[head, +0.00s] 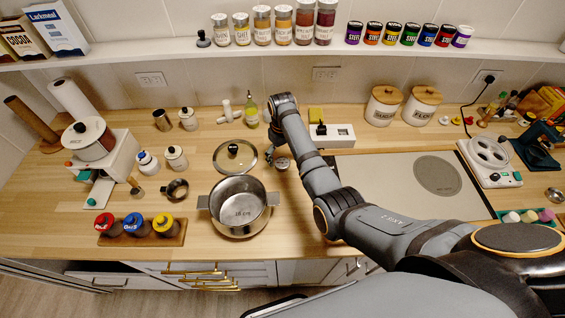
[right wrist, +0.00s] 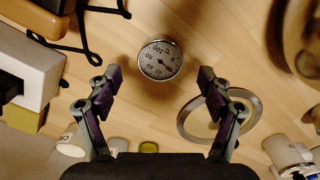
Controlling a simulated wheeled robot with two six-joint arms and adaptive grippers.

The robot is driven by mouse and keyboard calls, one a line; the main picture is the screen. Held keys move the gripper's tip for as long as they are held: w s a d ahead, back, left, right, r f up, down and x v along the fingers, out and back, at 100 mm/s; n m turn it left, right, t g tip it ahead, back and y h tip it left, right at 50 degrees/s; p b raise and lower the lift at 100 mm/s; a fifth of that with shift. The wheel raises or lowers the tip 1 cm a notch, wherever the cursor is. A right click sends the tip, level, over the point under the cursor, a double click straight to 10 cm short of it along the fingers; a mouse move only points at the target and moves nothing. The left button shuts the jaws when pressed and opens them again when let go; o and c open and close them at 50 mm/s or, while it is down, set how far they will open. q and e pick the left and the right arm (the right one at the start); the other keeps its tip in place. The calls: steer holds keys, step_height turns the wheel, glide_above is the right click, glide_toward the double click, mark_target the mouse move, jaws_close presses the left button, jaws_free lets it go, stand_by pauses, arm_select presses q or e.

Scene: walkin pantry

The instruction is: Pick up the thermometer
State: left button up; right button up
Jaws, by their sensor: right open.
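The thermometer (right wrist: 160,60) is a small round dial with a white face and a metal rim. In the right wrist view it lies face up on the wooden counter, just beyond the gap between my fingertips. In the head view it shows as a small disc (head: 282,163) right of the glass lid. My right gripper (right wrist: 160,82) is open and empty, with one purple-padded finger to each side. In the head view the gripper (head: 277,145) is above the counter behind the thermometer, partly hidden by its arm. My left gripper is not in view.
A glass lid (head: 235,157) and a steel pot (head: 240,206) stand left of the thermometer. A white box (head: 333,136) is close on the right. An oil bottle (head: 251,111) stands behind. A pale board (head: 390,180) lies under my right arm.

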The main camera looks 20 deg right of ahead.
mark_target(282, 161)
steer(key=f, duration=0.3)
steer(key=shift+w+a+f, duration=0.1)
steer(key=shift+w, duration=0.1)
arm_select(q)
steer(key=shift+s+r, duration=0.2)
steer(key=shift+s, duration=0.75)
arm_select(e)
steer(key=c, duration=1.3)
